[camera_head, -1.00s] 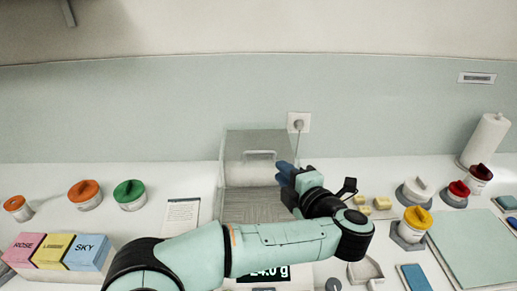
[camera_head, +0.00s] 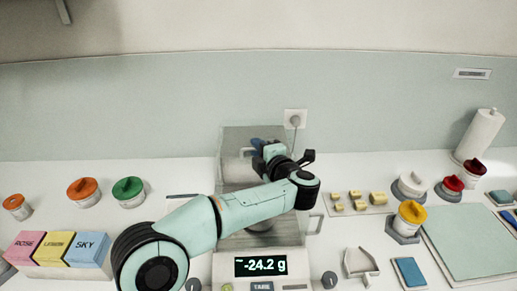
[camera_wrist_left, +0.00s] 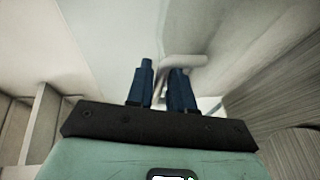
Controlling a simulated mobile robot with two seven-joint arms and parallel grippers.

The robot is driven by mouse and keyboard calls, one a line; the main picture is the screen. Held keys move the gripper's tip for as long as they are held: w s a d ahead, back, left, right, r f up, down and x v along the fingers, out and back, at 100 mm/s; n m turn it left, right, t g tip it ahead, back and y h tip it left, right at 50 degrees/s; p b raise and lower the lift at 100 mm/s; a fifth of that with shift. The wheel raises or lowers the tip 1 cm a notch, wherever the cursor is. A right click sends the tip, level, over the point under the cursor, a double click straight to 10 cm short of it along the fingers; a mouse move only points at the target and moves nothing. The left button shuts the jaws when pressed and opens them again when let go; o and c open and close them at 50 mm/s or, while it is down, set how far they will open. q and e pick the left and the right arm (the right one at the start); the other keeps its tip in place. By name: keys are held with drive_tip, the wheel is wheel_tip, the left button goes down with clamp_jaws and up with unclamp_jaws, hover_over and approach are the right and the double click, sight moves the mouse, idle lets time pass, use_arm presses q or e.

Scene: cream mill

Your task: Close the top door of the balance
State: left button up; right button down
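The balance (camera_head: 228,265) stands at the middle of the bench, its display (camera_head: 260,266) reading -24.2 g. Its clear top door (camera_head: 233,138) shows at the back of its chamber, with a pale bar handle (camera_head: 245,152) partly hidden by my gripper. My left gripper (camera_head: 257,145) is at that handle, and my arm crosses over the chamber. In the left wrist view, the two blue fingers (camera_wrist_left: 162,85) stand apart, with the handle (camera_wrist_left: 184,61) at their tips and partly between them. Whether they touch it I cannot tell. My right gripper is out of view.
Colour boxes (camera_head: 88,247) and lidded jars (camera_head: 128,190) stand to the left. Small brass-coloured weights (camera_head: 377,198), a yellow-lidded jar (camera_head: 412,212) and a green mat (camera_head: 475,245) lie to the right. A wall socket (camera_head: 295,119) with a plug is behind the balance.

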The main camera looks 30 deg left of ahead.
use_arm(q)
clamp_jaws()
drive_tip(key=s+d+b, duration=0.4)
drive_tip(key=s+d, duration=0.1)
drive_tip(key=s, duration=0.3)
drive_tip(key=shift+s, duration=0.1)
unclamp_jaws()
drive_tip(key=shift+d, duration=0.1)
drive_tip(key=v, duration=1.3)
drive_tip(key=shift+d, duration=0.15)
